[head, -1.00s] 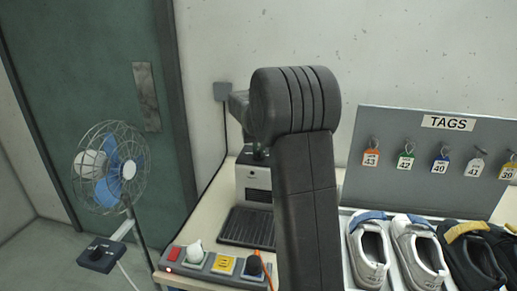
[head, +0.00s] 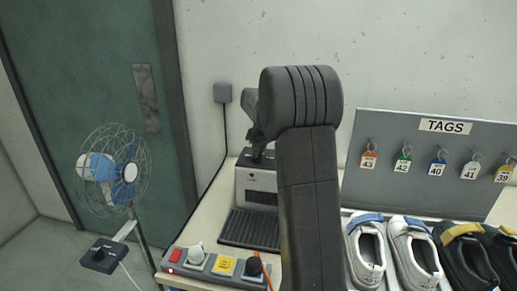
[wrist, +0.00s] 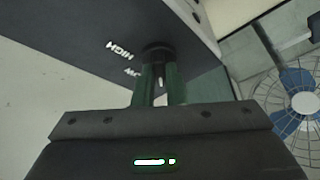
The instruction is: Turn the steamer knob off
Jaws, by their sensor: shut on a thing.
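The steamer (head: 256,186) is a grey box on the bench, left of my arm in the head view. Its dark top panel (wrist: 95,58) fills the upper wrist view, with the word HIGH and a partly covered LOW printed on it. The black steamer knob (wrist: 157,50) stands on this panel beside the words. My gripper (wrist: 158,72) is shut on the knob, its two greenish fingers on either side. A white mark shows between the fingers; which setting it points to cannot be told. In the head view my arm hides most of the gripper and the knob.
A power strip (head: 205,276) with a red switch and several plugs lies at the bench's front left. Shoes (head: 366,250) and a TAGS board (head: 418,158) stand to the right. A fan (head: 112,172) stands left, before the green door.

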